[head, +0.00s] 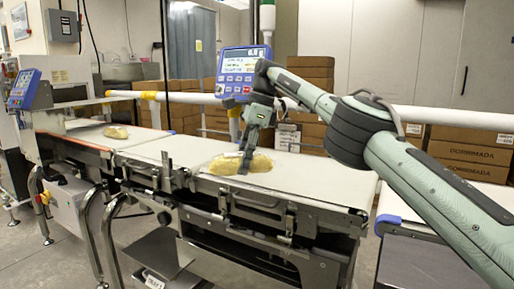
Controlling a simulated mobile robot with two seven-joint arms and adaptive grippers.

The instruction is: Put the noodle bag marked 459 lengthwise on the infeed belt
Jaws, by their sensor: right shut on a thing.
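A yellow noodle bag (226,165) lies on the white belt (310,181) in the middle of the head view, its long side running roughly along the belt. My right gripper (246,166) comes down from above and is shut on this bag, with its fingers covering part of it. Any number on the bag is too small to read. A second yellow bag (116,132) lies on the belt section further left, apart from the gripper. My left gripper is not in view.
A blue display unit (240,73) stands behind the belt, close to my right arm. A white rail (445,117) runs behind the belt. A blue control box (28,90) stands at the far left. Brown cartons (468,148) are stacked behind. The belt's right part is clear.

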